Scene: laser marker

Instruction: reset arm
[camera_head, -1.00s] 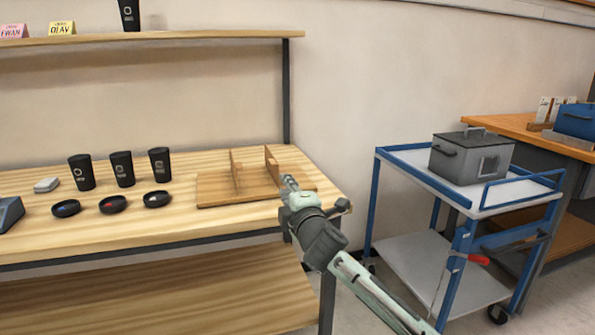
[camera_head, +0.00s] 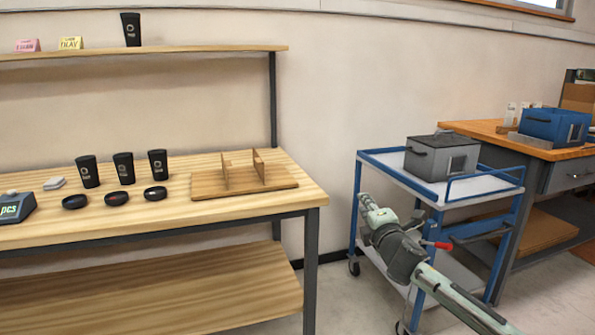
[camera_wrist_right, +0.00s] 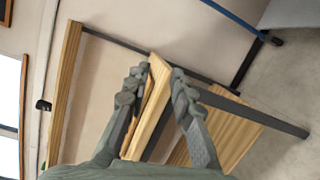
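My right gripper (camera_head: 364,200) is in front of the blue cart, to the right of the wooden workbench (camera_head: 120,228) and clear of it. In the right wrist view its two fingers (camera_wrist_right: 160,84) stand apart with nothing held between them. The bench edge shows behind the gap. My right arm comes in from the lower right. My left gripper is in neither view.
The blue cart (camera_head: 395,163) carries a grey box (camera_head: 442,156). On the bench are a wooden stand (camera_head: 245,180), black cups (camera_head: 123,168) and black lids (camera_head: 117,198). A blue box (camera_head: 553,126) sits on the right-hand table.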

